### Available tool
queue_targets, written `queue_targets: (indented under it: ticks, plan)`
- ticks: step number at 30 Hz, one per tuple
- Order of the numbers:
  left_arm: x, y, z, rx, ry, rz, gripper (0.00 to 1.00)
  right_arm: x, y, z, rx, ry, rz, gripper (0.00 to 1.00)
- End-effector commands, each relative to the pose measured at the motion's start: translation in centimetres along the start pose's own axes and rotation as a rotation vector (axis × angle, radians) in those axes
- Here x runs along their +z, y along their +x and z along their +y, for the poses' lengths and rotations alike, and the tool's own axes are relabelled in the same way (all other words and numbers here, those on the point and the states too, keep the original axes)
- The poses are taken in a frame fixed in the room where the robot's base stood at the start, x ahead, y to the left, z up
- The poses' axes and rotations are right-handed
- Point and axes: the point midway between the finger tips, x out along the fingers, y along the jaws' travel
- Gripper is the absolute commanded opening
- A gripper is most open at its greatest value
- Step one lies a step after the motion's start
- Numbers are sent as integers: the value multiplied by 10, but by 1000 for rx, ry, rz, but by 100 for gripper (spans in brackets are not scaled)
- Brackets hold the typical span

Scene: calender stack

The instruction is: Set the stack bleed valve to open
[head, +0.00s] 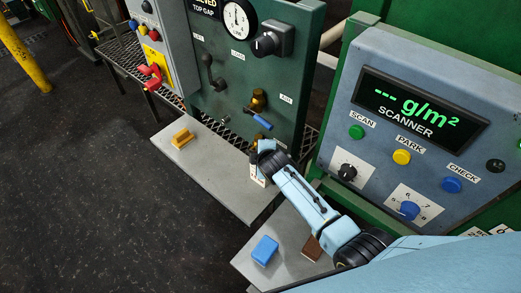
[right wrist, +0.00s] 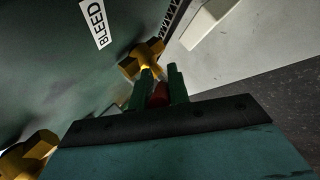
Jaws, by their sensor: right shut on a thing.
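The bleed valve shows in the right wrist view as a brass body (right wrist: 143,58) on the dark green panel, near the BLEED label (right wrist: 95,22). Its red handle (right wrist: 160,93) lies between the fingers of my right gripper (right wrist: 162,82), which is shut on it. The handle runs away from the camera; its exact angle is hard to tell. In the head view my right gripper (head: 260,160) is low on the green panel (head: 270,75), below the AIR valve with its blue handle (head: 258,120), and it hides most of the bleed valve. My left gripper is not in view.
A black knob (head: 267,43) and a lever (head: 212,72) are on the same panel. A grey shelf (head: 215,165) below holds a yellow block (head: 182,138). A second shelf (head: 285,235) holds a blue block (head: 264,250) and a brown block (head: 312,248). The scanner box (head: 420,130) stands right.

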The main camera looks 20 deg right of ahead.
Motion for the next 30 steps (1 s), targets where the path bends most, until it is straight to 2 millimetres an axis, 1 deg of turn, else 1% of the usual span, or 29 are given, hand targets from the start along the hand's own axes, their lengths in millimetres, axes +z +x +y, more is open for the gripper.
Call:
queue_targets:
  ticks: [1,4,17,18,22,30]
  plan:
    - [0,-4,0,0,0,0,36,0,-1,-5,-21,-6,-10,0]
    - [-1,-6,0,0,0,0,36,0,0,-4,-32,-13,-18,0]
    - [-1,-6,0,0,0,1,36,0,0,-7,-42,-15,-24,0]
    - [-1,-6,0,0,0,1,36,0,0,-7,-42,-15,-24,20]
    - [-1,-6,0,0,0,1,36,0,0,-5,-39,-15,-22,37]
    - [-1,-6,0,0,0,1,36,0,0,-2,-31,-14,-20,37]
